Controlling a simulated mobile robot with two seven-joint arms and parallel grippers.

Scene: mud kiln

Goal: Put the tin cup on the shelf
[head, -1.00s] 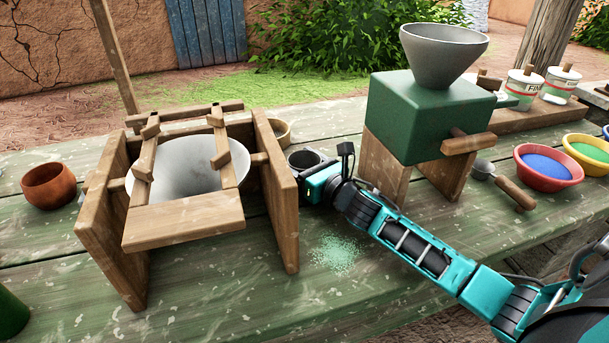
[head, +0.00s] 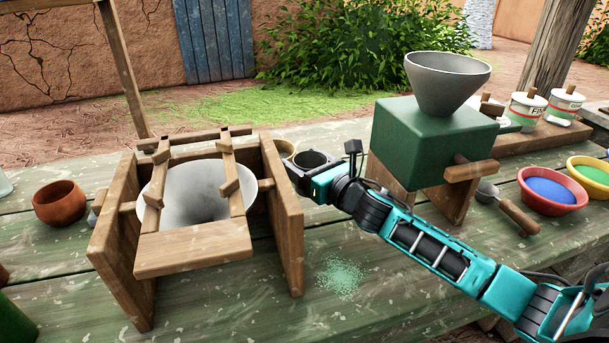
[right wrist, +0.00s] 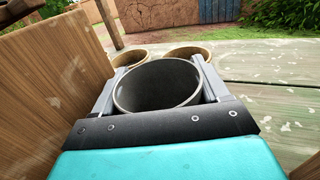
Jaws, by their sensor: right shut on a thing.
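My right gripper (head: 313,174) is shut on a dark grey tin cup (head: 314,157), beside the right wooden side panel of a frame on the table. In the right wrist view the cup (right wrist: 158,85) sits upright between the two grey fingers (right wrist: 157,98), its open mouth facing up, and looks empty. The cup's lower part is hidden. A raised wooden ledge (head: 530,142) with lidded tins on it is at the back right; I cannot tell whether this is the shelf. My left gripper is not in view.
The wooden frame (head: 190,248) with a pale bowl (head: 210,205) stands close left of the cup. A green mill (head: 435,140) on wooden legs stands to the right. A brown bowl (head: 60,203) is far left. Green powder (head: 342,278) lies on the table (head: 390,300).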

